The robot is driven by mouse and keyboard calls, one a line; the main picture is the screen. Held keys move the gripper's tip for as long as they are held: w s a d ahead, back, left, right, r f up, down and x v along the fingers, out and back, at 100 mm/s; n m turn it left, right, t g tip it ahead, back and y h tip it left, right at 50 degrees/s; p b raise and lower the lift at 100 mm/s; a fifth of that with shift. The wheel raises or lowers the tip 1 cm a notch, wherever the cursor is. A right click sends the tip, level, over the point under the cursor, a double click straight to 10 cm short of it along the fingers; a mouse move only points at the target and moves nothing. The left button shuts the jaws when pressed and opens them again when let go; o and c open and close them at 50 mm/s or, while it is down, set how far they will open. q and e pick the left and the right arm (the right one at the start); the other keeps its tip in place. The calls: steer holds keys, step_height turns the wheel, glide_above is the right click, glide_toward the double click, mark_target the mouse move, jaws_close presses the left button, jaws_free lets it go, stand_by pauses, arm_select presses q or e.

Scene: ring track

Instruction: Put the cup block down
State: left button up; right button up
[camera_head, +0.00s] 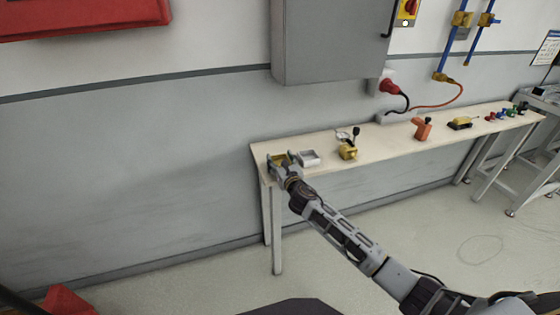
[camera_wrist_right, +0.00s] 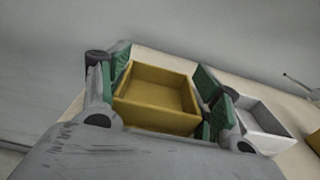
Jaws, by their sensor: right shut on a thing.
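The cup block looks like a yellow open-topped box (camera_wrist_right: 158,92). In the head view only a little of it (camera_head: 279,158) shows between the fingers. My right gripper (camera_head: 281,162) is over the left end of the long narrow table (camera_head: 385,146). In the wrist view my right gripper (camera_wrist_right: 160,100) has its green-padded fingers on both sides of the box and is shut on it. The box is upright with its opening facing up. I cannot tell whether its underside touches the table top. My left gripper is not in view.
A white open tray (camera_head: 310,157) stands just right of the gripper and also shows in the wrist view (camera_wrist_right: 259,122). Further right are a yellow piece with a black knob (camera_head: 348,152), an orange piece (camera_head: 422,130) and a yellow tool (camera_head: 460,123). A grey cabinet (camera_head: 330,40) hangs above.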

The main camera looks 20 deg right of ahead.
steer(key=shift+f, duration=0.15)
steer(key=o, duration=0.8)
steer(key=shift+c, duration=0.2)
steer(key=shift+o, duration=1.1)
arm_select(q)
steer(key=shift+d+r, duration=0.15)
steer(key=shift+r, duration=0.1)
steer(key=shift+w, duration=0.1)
